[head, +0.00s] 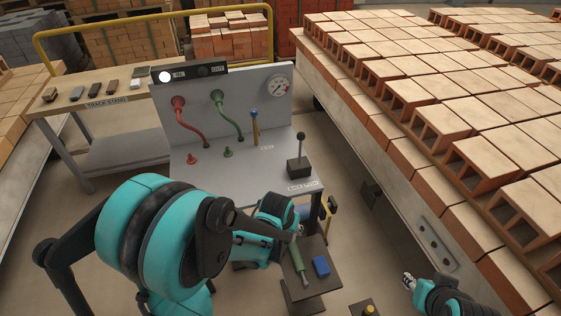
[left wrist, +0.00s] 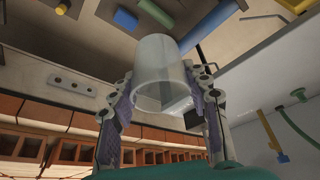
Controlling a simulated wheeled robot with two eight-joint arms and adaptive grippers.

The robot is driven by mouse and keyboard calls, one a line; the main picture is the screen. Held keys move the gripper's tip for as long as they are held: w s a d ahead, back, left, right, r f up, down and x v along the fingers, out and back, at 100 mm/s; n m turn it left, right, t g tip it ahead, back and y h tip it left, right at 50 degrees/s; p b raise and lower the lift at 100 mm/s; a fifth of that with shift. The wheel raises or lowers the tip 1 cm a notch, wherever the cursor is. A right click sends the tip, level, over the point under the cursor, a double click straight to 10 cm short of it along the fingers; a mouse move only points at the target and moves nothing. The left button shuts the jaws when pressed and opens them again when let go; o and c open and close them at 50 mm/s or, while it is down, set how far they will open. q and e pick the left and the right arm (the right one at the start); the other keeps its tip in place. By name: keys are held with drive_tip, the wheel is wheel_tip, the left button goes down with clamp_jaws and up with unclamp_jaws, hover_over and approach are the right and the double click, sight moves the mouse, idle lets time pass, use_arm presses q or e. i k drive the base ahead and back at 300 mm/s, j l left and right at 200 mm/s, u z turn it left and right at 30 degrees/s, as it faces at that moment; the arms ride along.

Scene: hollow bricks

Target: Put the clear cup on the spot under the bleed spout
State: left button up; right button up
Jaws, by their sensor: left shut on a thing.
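The clear cup (left wrist: 158,62) is between the fingers of my left gripper (left wrist: 160,108) in the left wrist view, shut on it. In the head view the left gripper (head: 285,217) is at the front of the grey panel bench (head: 225,165), partly behind my own arm. I cannot make out the cup there. My right gripper (head: 408,281) is at the lower right, away from the bench.
A black lever box (head: 298,168) stands at the bench's right. Red (head: 190,125) and green (head: 230,118) hoses run from the panel. A low stand (head: 322,285) holds a green-handled tool (head: 297,255) and a blue block (head: 321,266). Brick rows (head: 430,115) fill the right.

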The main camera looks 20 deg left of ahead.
sight(261, 159)
drive_tip(key=j+z, duration=0.7)
drive_tip(key=z, duration=0.2)
drive_tip(key=k+j+z, duration=0.1)
drive_tip(key=j+z, duration=0.3)
drive_tip(key=k+j+z, duration=0.1)
drive_tip(key=j, duration=0.3)
drive_tip(key=k+j, duration=0.3)
drive_tip(key=j, duration=0.15)
drive_tip(key=k+j+z, duration=0.15)
drive_tip(key=j, duration=0.25)
drive_tip(key=k, duration=0.1)
